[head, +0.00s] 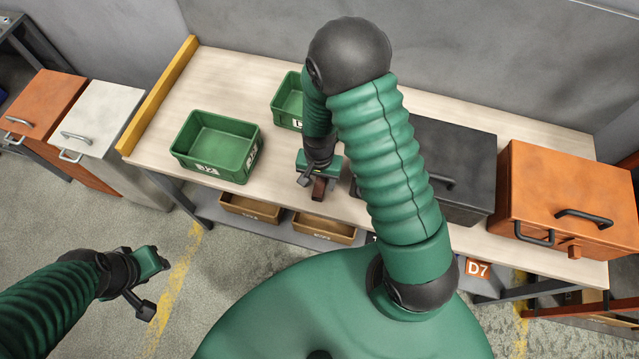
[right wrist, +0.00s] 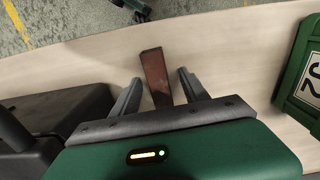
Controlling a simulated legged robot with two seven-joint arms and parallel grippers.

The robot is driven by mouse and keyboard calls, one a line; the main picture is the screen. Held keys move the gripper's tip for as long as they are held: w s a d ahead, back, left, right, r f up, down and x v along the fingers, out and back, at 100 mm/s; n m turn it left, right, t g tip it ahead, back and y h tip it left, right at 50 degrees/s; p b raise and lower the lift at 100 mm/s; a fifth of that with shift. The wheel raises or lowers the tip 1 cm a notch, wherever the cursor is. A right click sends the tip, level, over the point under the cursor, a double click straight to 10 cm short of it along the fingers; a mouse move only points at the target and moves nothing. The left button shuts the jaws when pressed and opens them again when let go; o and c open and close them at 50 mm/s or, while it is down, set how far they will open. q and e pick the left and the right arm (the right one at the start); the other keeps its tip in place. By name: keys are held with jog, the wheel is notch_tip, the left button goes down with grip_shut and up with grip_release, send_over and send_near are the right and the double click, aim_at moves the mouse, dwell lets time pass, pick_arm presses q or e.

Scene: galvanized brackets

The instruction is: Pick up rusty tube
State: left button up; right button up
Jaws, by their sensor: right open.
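The rusty tube (right wrist: 153,72) is a reddish-brown bar lying on the light wooden bench top. In the head view its near end (head: 319,189) shows below my right gripper (head: 317,183); the rest is hidden under the gripper. In the right wrist view the open fingers of my right gripper (right wrist: 159,77) stand one on each side of the tube, with a gap on both sides. The tube's far end reaches past the fingertips. My left gripper (head: 152,262) is over the floor at lower left, away from the bench; its jaw state is unclear.
A green bin (head: 188,135) stands left of my right gripper, and another green bin (head: 283,105) is partly hidden behind my arm. A black box (head: 470,155) and an orange box (head: 555,185) stand to the right. Brown trays (head: 325,228) sit below the bench. A yellow rail (head: 160,95) edges the bench's left end.

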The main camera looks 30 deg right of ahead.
jog(key=shift+a+r, duration=0.1)
jog(key=shift+a, duration=0.05)
jog(key=shift+c, duration=0.6)
jog(key=shift+d, duration=0.4)
grip_shut()
jog(key=shift+a, duration=0.1)
jog(key=shift+a, duration=0.1)
